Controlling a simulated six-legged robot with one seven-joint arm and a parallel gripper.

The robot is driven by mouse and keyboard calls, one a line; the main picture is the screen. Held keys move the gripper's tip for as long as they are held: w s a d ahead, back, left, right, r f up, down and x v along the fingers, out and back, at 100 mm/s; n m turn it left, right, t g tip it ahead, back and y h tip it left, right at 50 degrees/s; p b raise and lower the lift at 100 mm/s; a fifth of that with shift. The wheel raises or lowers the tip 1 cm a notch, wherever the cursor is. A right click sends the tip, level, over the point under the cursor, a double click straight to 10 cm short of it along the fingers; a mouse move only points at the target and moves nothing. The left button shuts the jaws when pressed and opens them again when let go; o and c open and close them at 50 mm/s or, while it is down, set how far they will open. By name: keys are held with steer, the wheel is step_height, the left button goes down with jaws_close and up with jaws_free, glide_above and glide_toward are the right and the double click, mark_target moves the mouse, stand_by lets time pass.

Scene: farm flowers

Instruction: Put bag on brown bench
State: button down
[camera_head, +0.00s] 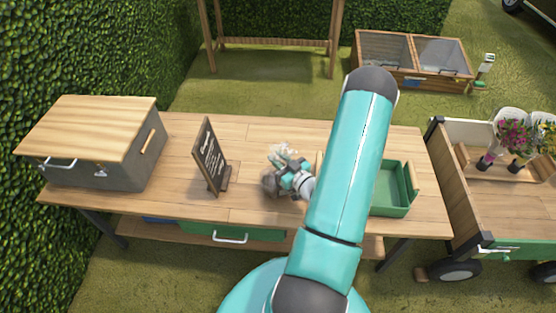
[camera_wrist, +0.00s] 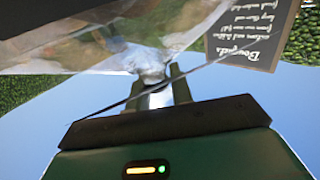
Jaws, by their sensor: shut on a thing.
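A clear plastic bag (camera_wrist: 110,45) with brownish contents is held at its gathered neck between the two fingers of my gripper (camera_wrist: 160,92) in the wrist view. In the head view the bag (camera_head: 284,152) shows as a small whitish shape at my gripper (camera_head: 280,172), over the middle of the light brown wooden bench (camera_head: 270,130). I cannot tell whether the bag touches the bench top. My arm hides part of the bench to the right of the gripper.
A chalkboard sign (camera_head: 209,160) stands just left of my gripper; it also shows in the wrist view (camera_wrist: 252,30). A grey box with a wooden lid (camera_head: 90,125) is at the bench's left end. A green tray (camera_head: 389,190) is at the right, beside a flower cart (camera_head: 490,195).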

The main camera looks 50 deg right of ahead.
steer(key=shift+f, duration=0.4)
steer(key=shift+f, duration=0.15)
steer(key=c, duration=1.2)
jaws_free()
steer(key=shift+s, duration=0.25)
steer(key=s+a, duration=0.1)
steer(key=s, duration=1)
steer(key=shift+s+a, duration=0.2)
